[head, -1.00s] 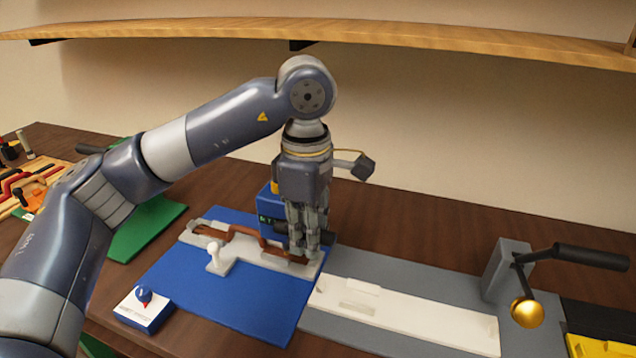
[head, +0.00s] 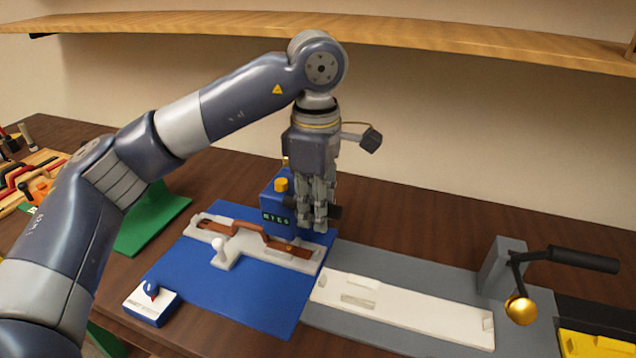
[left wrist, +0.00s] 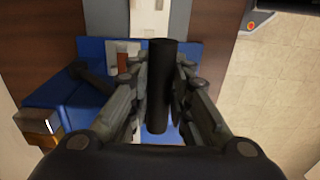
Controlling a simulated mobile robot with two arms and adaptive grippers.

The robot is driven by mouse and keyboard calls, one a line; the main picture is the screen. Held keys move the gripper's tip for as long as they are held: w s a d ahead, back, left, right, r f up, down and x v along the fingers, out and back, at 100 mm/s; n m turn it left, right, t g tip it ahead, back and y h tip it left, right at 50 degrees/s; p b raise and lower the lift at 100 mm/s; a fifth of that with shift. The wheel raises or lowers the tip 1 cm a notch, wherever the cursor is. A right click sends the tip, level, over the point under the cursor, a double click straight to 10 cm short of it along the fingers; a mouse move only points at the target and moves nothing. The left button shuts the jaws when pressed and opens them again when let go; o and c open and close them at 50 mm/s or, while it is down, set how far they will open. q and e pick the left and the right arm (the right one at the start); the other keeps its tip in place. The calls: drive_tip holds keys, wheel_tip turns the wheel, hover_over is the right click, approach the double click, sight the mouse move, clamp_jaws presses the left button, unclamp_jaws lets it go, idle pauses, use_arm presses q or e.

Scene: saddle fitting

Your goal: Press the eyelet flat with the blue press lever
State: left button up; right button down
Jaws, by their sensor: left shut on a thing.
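The blue press (head: 277,212) stands at the back of a blue mat, with a yellow knob on top. My left gripper (head: 319,222) is shut on the black lever handle (left wrist: 162,85), beside the press and above the right end of the holder. A brown strap (head: 258,233) with a raised bend lies in a pale grey holder (head: 243,252) on the mat. A small spot near the strap's right end (head: 289,248) may be the eyelet; it is too small to tell if it is flat. My right gripper is not in view.
A white knob stands on the holder's front. A white box with a blue dial (head: 151,302) sits at the mat's front left corner. To the right are a grey board with a white strip (head: 400,308) and a black-handled crank (head: 583,260). A wooden shelf (head: 420,42) runs above.

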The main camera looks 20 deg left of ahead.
use_arm(q)
drive_tip(key=shift+w+d+r+p, duration=0.3)
drive_tip(key=shift+r+p, duration=0.1)
drive_tip(key=shift+r, duration=0.15)
drive_tip(key=shift+w+d+r+p, duration=0.15)
drive_tip(key=shift+w+r+p, duration=0.2)
drive_tip(key=shift+r, duration=0.2)
drive_tip(key=shift+w+r+p, duration=0.55)
drive_tip(key=shift+r+p, duration=0.1)
drive_tip(key=shift+p, duration=0.1)
drive_tip(key=o, duration=0.7)
drive_tip(key=shift+o, duration=0.7)
drive_tip(key=shift+w+d+f, duration=0.15)
drive_tip(key=shift+w, duration=0.05)
